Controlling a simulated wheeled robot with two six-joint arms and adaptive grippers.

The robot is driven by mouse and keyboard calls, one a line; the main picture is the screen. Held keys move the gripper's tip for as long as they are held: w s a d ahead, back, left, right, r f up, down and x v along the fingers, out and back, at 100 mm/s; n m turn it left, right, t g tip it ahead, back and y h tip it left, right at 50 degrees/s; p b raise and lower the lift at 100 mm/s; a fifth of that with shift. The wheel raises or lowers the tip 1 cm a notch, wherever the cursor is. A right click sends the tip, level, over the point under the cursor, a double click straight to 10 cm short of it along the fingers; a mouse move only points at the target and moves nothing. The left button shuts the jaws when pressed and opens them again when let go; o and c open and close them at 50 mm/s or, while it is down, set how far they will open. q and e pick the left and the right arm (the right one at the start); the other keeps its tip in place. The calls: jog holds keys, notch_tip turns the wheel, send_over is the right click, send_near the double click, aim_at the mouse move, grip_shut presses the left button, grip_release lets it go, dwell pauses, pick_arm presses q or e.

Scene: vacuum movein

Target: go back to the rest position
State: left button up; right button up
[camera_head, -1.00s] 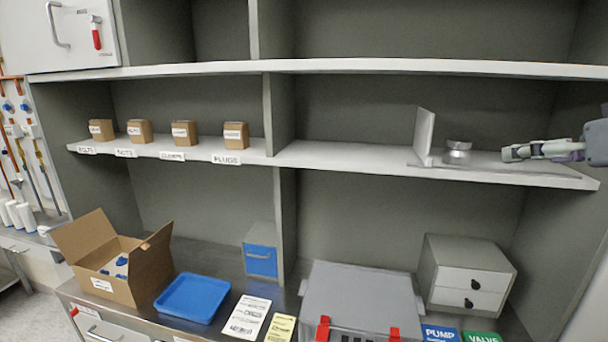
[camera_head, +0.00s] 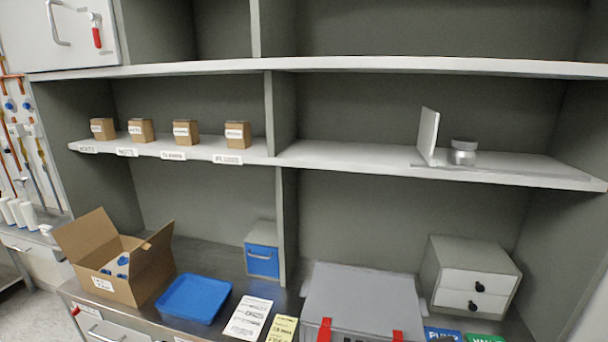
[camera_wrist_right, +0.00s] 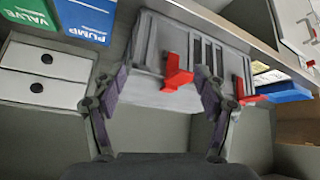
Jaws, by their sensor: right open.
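My right gripper (camera_wrist_right: 168,100) is open in the right wrist view, its two dark fingers spread wide with nothing between them. Beyond the fingers is the grey case (camera_wrist_right: 195,50) with red latches, seen upside down; the gap to it is hard to judge. No gripper or arm shows in the head view. A small silver metal part (camera_head: 462,152) stands on the right middle shelf (camera_head: 540,172), beside an upright white plate (camera_head: 429,136). My left gripper is in neither view.
Below the shelf stand the grey case (camera_head: 362,295), a two-drawer box (camera_head: 472,275), a blue tray (camera_head: 194,298), an open cardboard box (camera_head: 118,262) and a small blue-fronted box (camera_head: 262,260). Several small cartons (camera_head: 186,133) line the left shelf.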

jog(key=s+f+m+g+h, duration=0.1)
jog(key=s+f+g, duration=0.3)
jog(key=s+f, duration=0.9)
jog(key=s+d+f+g, duration=0.1)
jog(key=s+f, duration=0.1)
jog(key=f, duration=1.1)
jog(key=s+d+f, duration=0.1)
jog(key=s+f, duration=0.2)
jog(key=f, duration=1)
jog(key=s+d+f+g, duration=0.1)
jog(key=s+f, duration=1.3)
jog(key=s, duration=0.3)
jog(key=shift+s+f+m, duration=0.2)
jog(key=shift+f+m, duration=0.2)
